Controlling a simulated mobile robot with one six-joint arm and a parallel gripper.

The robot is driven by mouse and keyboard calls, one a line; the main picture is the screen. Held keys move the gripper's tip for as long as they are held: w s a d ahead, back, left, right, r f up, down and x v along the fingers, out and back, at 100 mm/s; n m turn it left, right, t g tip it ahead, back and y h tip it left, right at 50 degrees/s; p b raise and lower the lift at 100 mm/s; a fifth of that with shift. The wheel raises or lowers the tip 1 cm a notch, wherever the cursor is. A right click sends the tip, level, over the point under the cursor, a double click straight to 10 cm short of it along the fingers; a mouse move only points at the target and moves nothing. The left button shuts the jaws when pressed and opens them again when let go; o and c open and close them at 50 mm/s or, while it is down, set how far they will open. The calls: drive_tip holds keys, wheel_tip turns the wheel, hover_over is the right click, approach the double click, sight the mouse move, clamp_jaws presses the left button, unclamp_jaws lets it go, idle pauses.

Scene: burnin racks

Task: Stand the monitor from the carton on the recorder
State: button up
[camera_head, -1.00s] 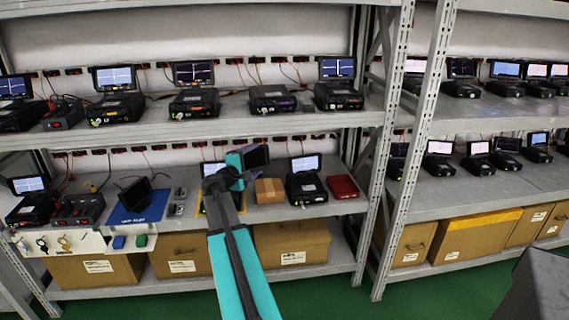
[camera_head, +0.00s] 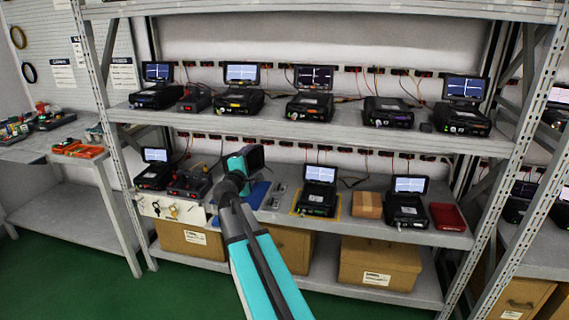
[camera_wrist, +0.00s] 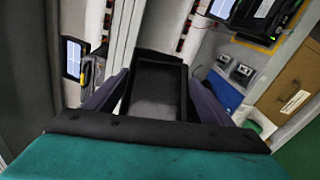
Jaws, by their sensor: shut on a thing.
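My gripper (camera_head: 240,165) is shut on a small black monitor (camera_head: 255,157), held up in front of the lower shelf. In the wrist view the monitor (camera_wrist: 157,90) sits between the two fingers, its dark face showing. On the upper shelf, one black recorder (camera_head: 388,112) has no monitor on it; it stands right of centre, apart from my gripper. The other recorders there carry lit monitors. A small brown carton (camera_head: 367,205) stands on the lower shelf between two recorders with monitors; I cannot see into it.
A blue mat (camera_head: 257,194) lies behind my gripper, partly hidden. A red case (camera_head: 447,216) lies at the lower shelf's right. Large cardboard boxes (camera_head: 380,263) stand below. Rack posts (camera_head: 515,150) bound the shelves. A bench (camera_head: 60,150) stands at left; green floor is open in front.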

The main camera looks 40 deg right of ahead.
drive_tip(key=w+a+r+n+t+y, duration=0.1)
drive_tip(key=a+r+n+y, duration=0.2)
drive_tip(key=a, duration=0.8)
drive_tip(key=w+a+r+n+t+y, duration=0.1)
drive_tip(key=a+y, duration=0.4)
drive_tip(key=a, duration=0.6)
drive_tip(key=w+a+r+n+t+y, duration=0.1)
drive_tip(key=a+r+n+t+y, duration=0.2)
drive_tip(key=a, duration=0.8)
drive_tip(key=shift+a+r+n+y, duration=0.25)
drive_tip(key=shift+r+n+y, duration=0.45)
drive_tip(key=shift+r+n, duration=0.55)
drive_tip(key=shift+f, duration=0.1)
